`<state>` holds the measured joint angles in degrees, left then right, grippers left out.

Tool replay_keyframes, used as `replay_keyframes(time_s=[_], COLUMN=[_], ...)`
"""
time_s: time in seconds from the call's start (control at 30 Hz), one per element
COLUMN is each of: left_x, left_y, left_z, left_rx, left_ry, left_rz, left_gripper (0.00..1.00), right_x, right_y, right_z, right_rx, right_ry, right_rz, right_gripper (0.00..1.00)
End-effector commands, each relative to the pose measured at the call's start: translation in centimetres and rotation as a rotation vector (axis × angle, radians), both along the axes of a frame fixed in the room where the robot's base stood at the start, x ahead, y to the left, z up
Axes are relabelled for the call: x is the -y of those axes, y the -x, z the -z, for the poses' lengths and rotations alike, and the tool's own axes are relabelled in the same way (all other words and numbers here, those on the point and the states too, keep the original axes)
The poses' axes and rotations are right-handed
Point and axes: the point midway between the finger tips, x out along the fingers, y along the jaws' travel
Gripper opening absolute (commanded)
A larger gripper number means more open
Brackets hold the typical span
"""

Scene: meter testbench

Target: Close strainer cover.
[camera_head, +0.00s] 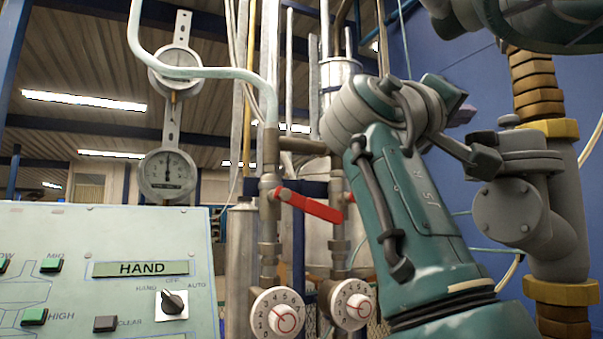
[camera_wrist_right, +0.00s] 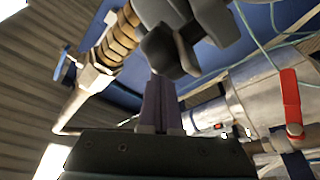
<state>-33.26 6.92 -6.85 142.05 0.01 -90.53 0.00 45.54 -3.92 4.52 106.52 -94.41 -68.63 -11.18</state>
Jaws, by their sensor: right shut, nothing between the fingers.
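The strainer (camera_head: 535,235) is a grey metal body with a round end plate, in the pipe run at the right of the head view. Its flat cover (camera_head: 515,140) is at the body's top, with a dark grey arm (camera_head: 455,148) reaching out to the left. I cannot tell how far the cover stands from the seat. My right gripper (camera_head: 463,115) is partly hidden behind my wrist, up and left of the cover. In the right wrist view its fingers (camera_wrist_right: 160,85) are shut and empty, just below a dark grey part of the strainer (camera_wrist_right: 168,50); contact is unclear. My left gripper is out of view.
Brass-coloured pipe fittings (camera_head: 533,85) rise above the strainer. Red-handled valves (camera_head: 310,205), white dials (camera_head: 278,313) and a gauge (camera_head: 167,174) stand in the middle and left. A control panel (camera_head: 105,265) fills the lower left. A blue wall (camera_head: 455,75) is behind.

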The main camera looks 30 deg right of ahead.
Motion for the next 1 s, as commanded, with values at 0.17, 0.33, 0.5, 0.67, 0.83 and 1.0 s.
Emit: replay_keyframes(time_s=[0.17, 0.33, 0.5, 0.67, 0.83, 1.0], left_x=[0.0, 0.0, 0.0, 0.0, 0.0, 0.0], left_y=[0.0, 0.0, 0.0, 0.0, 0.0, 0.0], left_z=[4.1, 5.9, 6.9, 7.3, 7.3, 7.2], left_rx=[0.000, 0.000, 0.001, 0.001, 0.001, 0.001], left_ry=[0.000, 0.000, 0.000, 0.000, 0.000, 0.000], left_rz=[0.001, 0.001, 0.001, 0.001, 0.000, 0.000], left_gripper=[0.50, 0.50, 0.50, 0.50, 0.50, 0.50], right_x=[-0.1, -0.2, -0.2, -0.2, -0.2, -0.2], right_y=[0.9, 1.4, 1.7, 1.8, 1.8, 1.8], right_z=[1.1, 1.1, 1.0, 0.9, 0.8, 0.8], right_rx=[0.130, 0.219, 0.273, 0.297, 0.302, 0.302], right_ry=[0.016, 0.025, 0.031, 0.033, 0.034, 0.034], right_rz=[0.001, 0.000, 0.001, 0.000, 0.000, 0.000], right_gripper=[0.00, 0.00, 0.00, 0.00, 0.00, 0.00])
